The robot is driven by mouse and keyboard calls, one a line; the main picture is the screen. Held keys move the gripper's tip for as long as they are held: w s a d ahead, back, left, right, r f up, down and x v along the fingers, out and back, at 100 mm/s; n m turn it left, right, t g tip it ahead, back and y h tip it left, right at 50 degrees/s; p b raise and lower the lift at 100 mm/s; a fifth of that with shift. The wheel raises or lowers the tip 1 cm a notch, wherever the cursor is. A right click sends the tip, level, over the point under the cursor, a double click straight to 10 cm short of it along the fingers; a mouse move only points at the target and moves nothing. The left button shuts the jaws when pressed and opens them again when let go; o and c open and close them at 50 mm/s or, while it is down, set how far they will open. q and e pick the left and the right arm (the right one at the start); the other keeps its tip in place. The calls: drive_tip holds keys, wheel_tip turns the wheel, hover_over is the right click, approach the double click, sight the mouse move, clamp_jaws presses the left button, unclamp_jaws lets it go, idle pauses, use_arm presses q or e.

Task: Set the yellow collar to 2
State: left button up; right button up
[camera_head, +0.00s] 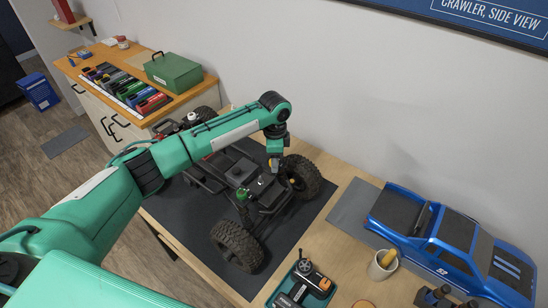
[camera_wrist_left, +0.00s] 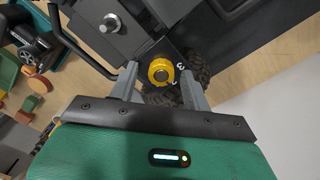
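The yellow collar (camera_wrist_left: 159,71) is a small ring with a dark centre on the dark chassis of the crawler. White marks show beside it at its right, one perhaps a 3; I cannot read its setting. My left gripper (camera_wrist_left: 160,74) has its two grey fingers apart, one on each side of the collar. I cannot tell whether either finger touches it. In the head view my left gripper (camera_head: 275,160) points down over the crawler (camera_head: 240,178), near its right wheel, where a small orange-yellow spot (camera_head: 293,183) shows. My right gripper is out of view.
A green-topped part (camera_head: 242,194) stands on the chassis near the front wheel (camera_head: 237,245). A blue truck body (camera_head: 455,240), a cup (camera_head: 383,264) and a teal tray (camera_head: 302,290) lie to the right. A dark mat (camera_head: 195,226) lies under the crawler.

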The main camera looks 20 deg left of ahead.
use_arm(q)
wheel_tip(320, 180, up, 14)
drive_tip(key=b, duration=0.4)
drive_tip(key=shift+w, duration=0.15)
drive_tip(key=shift+f, duration=0.2)
idle(0.3)
